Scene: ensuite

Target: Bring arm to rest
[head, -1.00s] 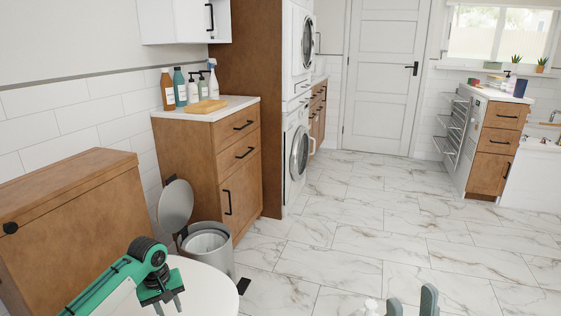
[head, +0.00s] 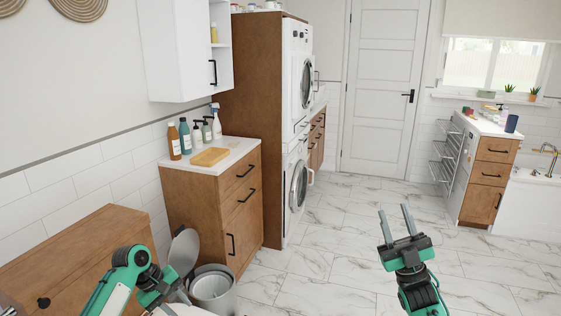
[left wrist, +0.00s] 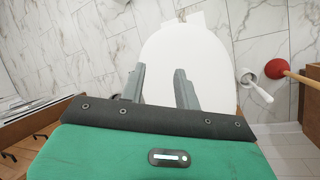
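My right gripper (head: 393,209) is raised in the middle right of the head view, over the marble floor. Its two grey fingers point up in the picture and are spread apart, with nothing between them. My left gripper (head: 172,298) is low at the left of the head view, near a white rounded surface at the bottom edge. In the left wrist view its two fingers (left wrist: 160,68) are apart and empty, above a smooth white lid, apparently a toilet's (left wrist: 200,58).
A grey bin (head: 213,289) with its round lid raised stands near my left gripper. A wooden cabinet (head: 205,205) with bottles is behind it. The left wrist view shows a toilet brush (left wrist: 257,90) and a red plunger (left wrist: 275,68). The marble floor (head: 340,235) is largely clear.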

